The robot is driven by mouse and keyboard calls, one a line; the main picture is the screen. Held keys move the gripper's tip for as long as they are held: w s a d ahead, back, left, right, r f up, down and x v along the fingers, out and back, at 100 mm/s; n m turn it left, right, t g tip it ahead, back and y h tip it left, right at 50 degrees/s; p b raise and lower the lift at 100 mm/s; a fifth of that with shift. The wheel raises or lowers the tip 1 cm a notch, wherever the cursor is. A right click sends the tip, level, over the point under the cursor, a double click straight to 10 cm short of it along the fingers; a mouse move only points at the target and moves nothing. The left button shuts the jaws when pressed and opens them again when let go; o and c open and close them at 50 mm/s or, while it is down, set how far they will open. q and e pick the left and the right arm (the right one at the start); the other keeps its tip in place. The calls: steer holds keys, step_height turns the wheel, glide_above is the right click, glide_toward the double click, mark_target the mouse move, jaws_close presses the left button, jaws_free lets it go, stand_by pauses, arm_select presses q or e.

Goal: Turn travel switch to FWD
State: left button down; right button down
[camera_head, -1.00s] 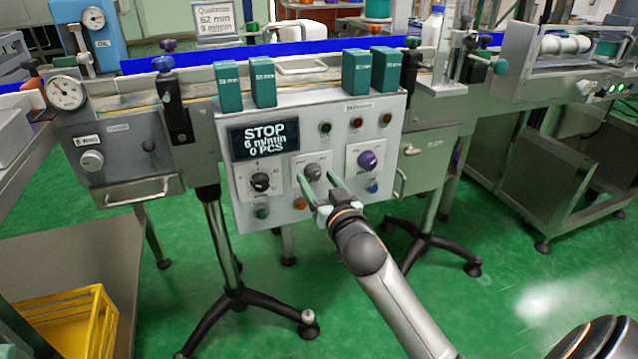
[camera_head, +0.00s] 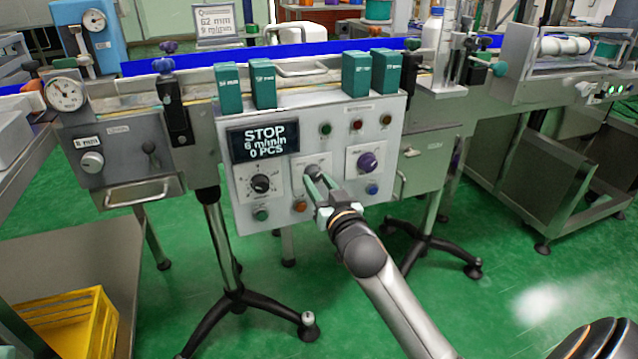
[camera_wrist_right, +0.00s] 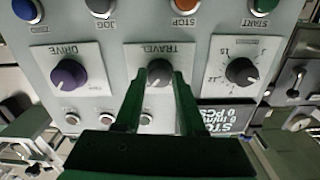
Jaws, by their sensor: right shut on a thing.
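The grey control panel (camera_head: 240,205) faces me under the conveyor. Its travel switch (camera_head: 312,171) is a small dark grey knob on a pale plate, in the middle of the lower part. In the right wrist view the travel switch (camera_wrist_right: 159,72) sits under an upside-down TRAVEL label. My right gripper (camera_head: 314,178) reaches the switch from the lower right. In the wrist view my right gripper (camera_wrist_right: 159,80) has its two green fingers at either side of the knob, closed on it. The fingers partly hide the plate, and the switch setting is not readable. My left gripper is out of view.
A black knob (camera_head: 261,184) sits left of the switch and a purple DRIVE knob (camera_head: 367,161) right of it. Coloured buttons surround them. A display (camera_head: 263,141) reads STOP. Green boxes (camera_head: 228,88) stand above the panel. Tripod legs (camera_head: 232,298) stand below.

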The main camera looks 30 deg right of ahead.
steer(key=shift+r+n+p, duration=0.15)
steer(key=shift+n+p, duration=0.65)
steer(key=shift+p, duration=0.25)
steer(key=n+p, duration=0.4)
steer(key=n, duration=0.1)
steer(key=shift+d+p, duration=0.1)
steer(key=shift+p, duration=0.25)
steer(key=n+p, duration=0.1)
steer(key=n, duration=0.1)
steer(key=shift+n+p, duration=0.3)
steer(key=shift+n, duration=0.1)
arm_select(q)
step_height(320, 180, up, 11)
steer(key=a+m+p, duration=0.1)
steer(key=p, duration=0.1)
arm_select(e)
steer(key=n, duration=0.4)
steer(key=shift+n, duration=1.4)
arm_select(q)
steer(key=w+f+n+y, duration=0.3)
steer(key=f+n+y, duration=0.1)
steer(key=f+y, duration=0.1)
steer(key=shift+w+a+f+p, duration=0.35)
steer(key=shift+p, duration=0.1)
arm_select(e)
steer(key=shift+n, duration=1)
steer(key=c, duration=0.5)
jaws_free()
